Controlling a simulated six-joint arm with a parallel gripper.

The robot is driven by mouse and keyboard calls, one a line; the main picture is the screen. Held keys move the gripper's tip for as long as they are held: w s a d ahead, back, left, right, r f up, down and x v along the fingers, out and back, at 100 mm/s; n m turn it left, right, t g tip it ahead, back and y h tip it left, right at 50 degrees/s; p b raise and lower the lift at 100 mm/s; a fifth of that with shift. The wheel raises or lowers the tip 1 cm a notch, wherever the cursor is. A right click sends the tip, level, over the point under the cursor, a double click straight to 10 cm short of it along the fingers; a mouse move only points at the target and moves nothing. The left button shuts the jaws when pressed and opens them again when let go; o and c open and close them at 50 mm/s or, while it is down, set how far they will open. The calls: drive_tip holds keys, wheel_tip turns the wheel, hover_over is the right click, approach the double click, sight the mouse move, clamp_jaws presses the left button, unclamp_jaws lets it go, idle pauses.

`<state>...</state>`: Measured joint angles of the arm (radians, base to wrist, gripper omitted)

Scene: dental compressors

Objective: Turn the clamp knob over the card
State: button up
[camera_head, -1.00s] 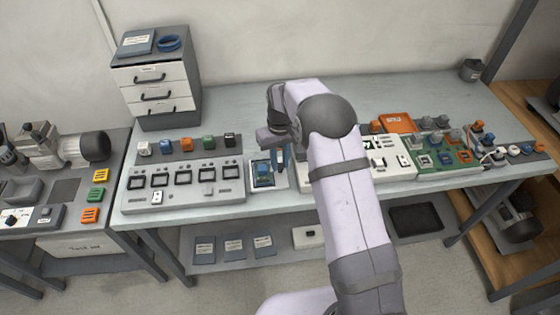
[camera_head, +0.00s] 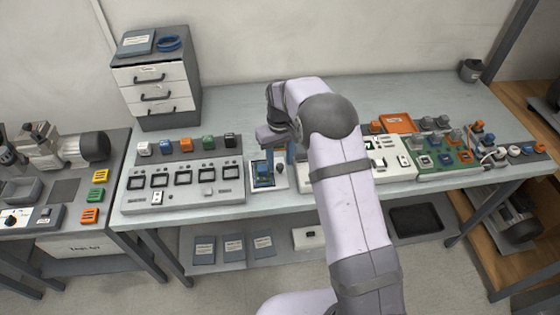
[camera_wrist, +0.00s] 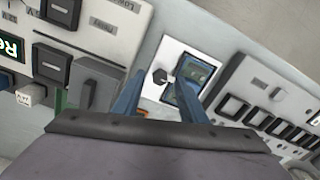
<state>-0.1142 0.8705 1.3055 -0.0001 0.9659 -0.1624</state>
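The card (camera_head: 264,173) is a blue-green module on a small white plate (camera_head: 280,172) near the front of the bench. My gripper (camera_head: 279,160) points down above the plate.
A grey panel with several black-framed slots (camera_head: 184,184) lies left of the plate, with coloured blocks (camera_head: 184,145) behind it. A white panel (camera_head: 392,160) lies to the right, partly behind my arm. The bench's back middle is clear.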

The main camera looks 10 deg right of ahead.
sight(280, 166)
drive_tip(key=shift+r+b, duration=0.95)
drive_tip(key=shift+r, duration=2.45)
drive_tip(key=s+d+f+m, duration=0.1)
drive_tip(key=s+d+m, duration=0.15)
drive_tip(key=s, duration=1.25)
drive_tip(key=s+d+f+m, duration=0.1)
drive_tip(key=s+d, duration=0.2)
drive_tip(key=s, duration=1.2)
wheel_tip(280, 166, down, 13)
drive_tip(key=b, duration=1.3)
drive_tip(key=shift+w+d+r, duration=0.2)
drive_tip(key=shift+w, duration=0.05)
drive_tip(key=shift+r, duration=0.1)
